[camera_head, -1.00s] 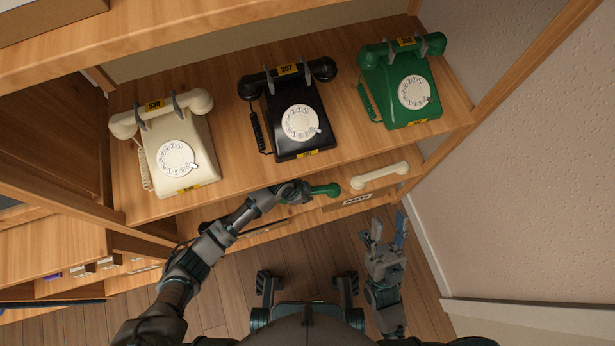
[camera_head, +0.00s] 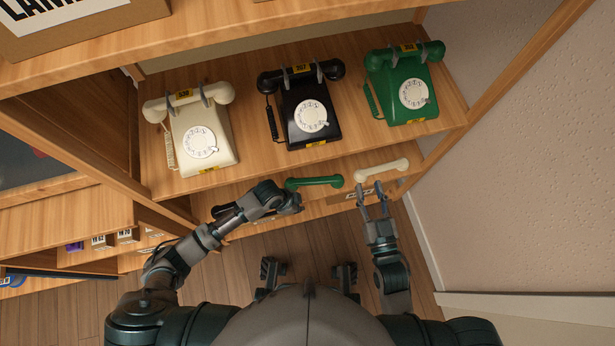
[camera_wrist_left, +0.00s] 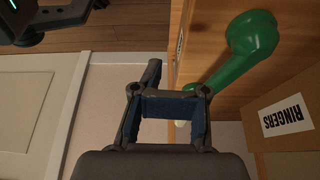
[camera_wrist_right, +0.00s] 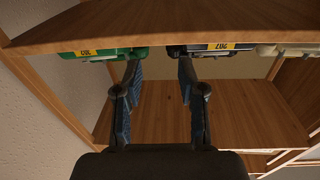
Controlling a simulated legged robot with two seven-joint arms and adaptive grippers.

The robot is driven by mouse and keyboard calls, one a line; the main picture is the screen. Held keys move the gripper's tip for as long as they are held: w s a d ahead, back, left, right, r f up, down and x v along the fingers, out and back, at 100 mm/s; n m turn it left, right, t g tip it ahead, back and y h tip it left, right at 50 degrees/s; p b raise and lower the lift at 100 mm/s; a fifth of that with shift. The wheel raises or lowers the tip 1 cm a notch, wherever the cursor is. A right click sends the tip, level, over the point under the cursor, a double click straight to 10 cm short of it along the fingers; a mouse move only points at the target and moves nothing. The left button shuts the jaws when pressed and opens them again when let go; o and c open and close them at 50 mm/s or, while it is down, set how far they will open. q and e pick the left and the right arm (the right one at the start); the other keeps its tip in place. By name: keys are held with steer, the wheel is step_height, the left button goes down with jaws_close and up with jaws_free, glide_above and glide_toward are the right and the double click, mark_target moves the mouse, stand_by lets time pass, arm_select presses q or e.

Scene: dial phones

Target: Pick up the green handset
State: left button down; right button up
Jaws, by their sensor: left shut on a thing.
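The green handset (camera_head: 314,182) lies on the lower ledge, below the phones. Its near end shows large in the left wrist view (camera_wrist_left: 250,38). My left gripper (camera_head: 295,201) is just below its left end. In the left wrist view the left gripper (camera_wrist_left: 168,95) has its fingers drawn in, joined by a dark band; I cannot make out what they hold. The handset runs outside and behind the right-hand finger. My right gripper (camera_head: 372,190) is open and empty below the cream handset; its spread fingers show in the right wrist view (camera_wrist_right: 160,75).
Cream (camera_head: 204,138), black (camera_head: 307,112) and green (camera_head: 403,92) phones stand on the shelf (camera_head: 260,165), each with a handset on its cradle. A loose cream handset (camera_head: 382,170) lies right of the green one. A wall (camera_head: 530,150) bounds the right side.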

arm_select(q)
steer(key=s+a+p, duration=0.1)
steer(key=s+a, duration=0.1)
steer(key=s, duration=0.3)
steer(key=shift+s+a+r, duration=0.25)
steer(key=shift+s+a, duration=0.05)
steer(key=shift+a, duration=0.05)
steer(key=shift+c, duration=1.9)
jaws_free()
arm_select(e)
steer(key=f+g, duration=0.1)
steer(key=s+f+g, duration=0.1)
steer(key=f, duration=0.1)
steer(key=d+f+g+h, duration=0.1)
steer(key=shift+s+f+g, duration=0.15)
steer(key=shift+f+g, duration=0.15)
steer(key=shift+f, duration=0.05)
